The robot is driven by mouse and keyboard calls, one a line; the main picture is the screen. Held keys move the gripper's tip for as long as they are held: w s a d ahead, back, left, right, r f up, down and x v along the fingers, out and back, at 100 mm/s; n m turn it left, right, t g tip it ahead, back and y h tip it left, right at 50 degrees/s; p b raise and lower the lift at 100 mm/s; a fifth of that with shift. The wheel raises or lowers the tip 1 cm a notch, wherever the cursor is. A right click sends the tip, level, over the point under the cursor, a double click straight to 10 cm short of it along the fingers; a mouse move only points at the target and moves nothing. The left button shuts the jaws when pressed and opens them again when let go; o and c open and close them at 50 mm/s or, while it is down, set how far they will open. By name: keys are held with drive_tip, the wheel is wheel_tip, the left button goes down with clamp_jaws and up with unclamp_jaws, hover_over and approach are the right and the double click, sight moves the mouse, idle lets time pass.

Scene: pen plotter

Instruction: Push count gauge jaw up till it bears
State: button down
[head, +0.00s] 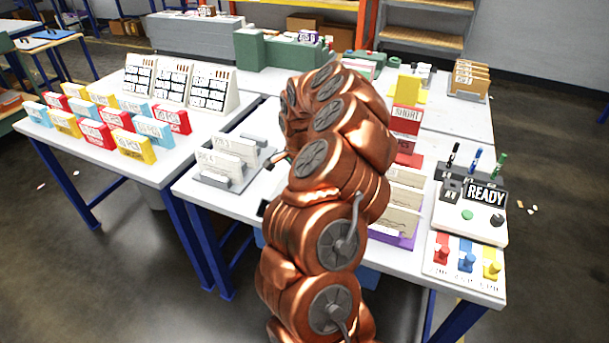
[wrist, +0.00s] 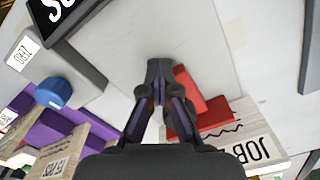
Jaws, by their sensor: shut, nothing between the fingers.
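The count gauge shows in part at the upper left of the wrist view: a dark display (wrist: 62,12) with a cut-off reading, a grey body (wrist: 85,68), a ZERO label (wrist: 23,52) and a blue knob (wrist: 52,91). I cannot tell which part is its jaw. In the head view my copper arm hides the gripper and the gauge.
A red holder (wrist: 203,108) and a JOB card (wrist: 256,150) lie close right of my gripper. A purple tray (wrist: 50,131) with cards is at lower left. In the head view, a READY console (head: 486,196) stands at right and a card rack (head: 228,160) at left.

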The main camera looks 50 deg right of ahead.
drive_tip(key=shift+w+d, duration=0.15)
drive_tip(key=shift+d, duration=0.45)
drive_tip(key=shift+w+d+p, duration=0.1)
drive_tip(key=shift+d+p, duration=0.2)
drive_tip(key=shift+d, duration=0.05)
drive_tip(key=shift+w+d, duration=0.15)
drive_tip(key=shift+d, duration=0.3)
drive_tip(key=shift+s+a+f, duration=0.1)
drive_tip(key=shift+s+f, duration=0.1)
idle(0.5)
drive_tip(key=shift+r, duration=0.1)
drive_tip(key=shift+w+d+r, duration=0.1)
drive_tip(key=shift+r, duration=1.85)
drive_tip(key=shift+w+d+r, duration=0.1)
drive_tip(key=shift+r, duration=1.85)
drive_tip(key=shift+a+r, duration=0.1)
drive_tip(key=shift+r, duration=0.6)
